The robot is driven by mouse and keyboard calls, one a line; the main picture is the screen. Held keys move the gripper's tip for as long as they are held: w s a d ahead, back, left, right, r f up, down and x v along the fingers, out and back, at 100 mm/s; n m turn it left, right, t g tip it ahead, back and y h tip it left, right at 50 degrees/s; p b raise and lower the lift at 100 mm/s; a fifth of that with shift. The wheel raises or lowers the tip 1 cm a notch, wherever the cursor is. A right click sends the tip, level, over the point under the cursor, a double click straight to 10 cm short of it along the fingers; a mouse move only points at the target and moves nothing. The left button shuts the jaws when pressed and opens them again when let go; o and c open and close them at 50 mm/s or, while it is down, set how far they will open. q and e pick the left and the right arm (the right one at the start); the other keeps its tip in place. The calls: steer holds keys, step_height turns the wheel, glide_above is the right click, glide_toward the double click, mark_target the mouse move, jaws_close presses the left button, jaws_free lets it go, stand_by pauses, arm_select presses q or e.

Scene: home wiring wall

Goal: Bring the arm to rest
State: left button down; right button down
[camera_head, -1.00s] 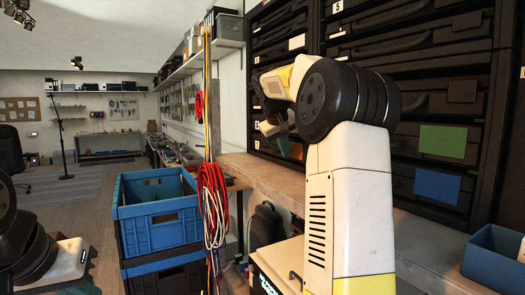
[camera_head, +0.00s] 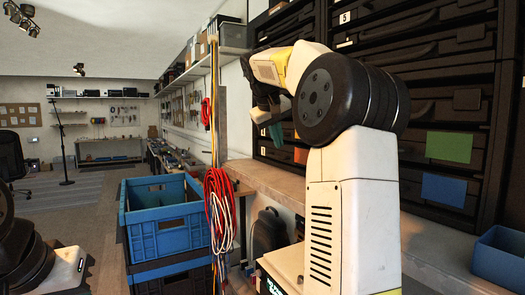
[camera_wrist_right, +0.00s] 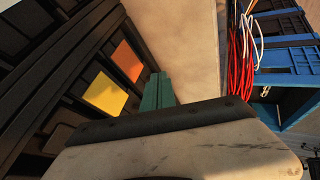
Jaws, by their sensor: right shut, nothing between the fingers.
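My right arm (camera_head: 352,200) rises on the right side of the head view, with its elbow bent and its forearm pointing away to the left. My right gripper (camera_head: 274,130) is partly hidden behind the forearm and elbow, in front of the dark drawer cabinet. Its teal fingers (camera_wrist_right: 157,91) lie together in the right wrist view, with nothing between them. Part of my left arm (camera_head: 30,255) shows at the lower left of the head view; its gripper is not in view.
A dark drawer cabinet (camera_head: 440,100) with coloured labels stands behind my right arm. A worktop (camera_head: 270,180) runs below it, with a blue bin (camera_head: 500,258) at the right. A blue crate (camera_head: 165,235) stands beside hanging red and white cables (camera_head: 218,200). Open floor lies at the left.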

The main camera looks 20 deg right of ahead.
steer(key=s+a+f+y, duration=0.2)
steer(key=s+a+f, duration=0.3)
steer(key=s, duration=0.5)
steer(key=s+a+f+y, duration=0.2)
steer(key=s+a+f, duration=0.4)
steer(key=s+f, duration=0.3)
steer(key=s+a+f+y, duration=0.3)
steer(key=s+a+f, duration=0.2)
steer(key=s, duration=0.5)
step_height(320, 180, down, 2)
steer(key=shift+s+a+f+t, duration=0.2)
steer(key=shift+s+a+t, duration=0.05)
steer(key=shift+s+t, duration=0.05)
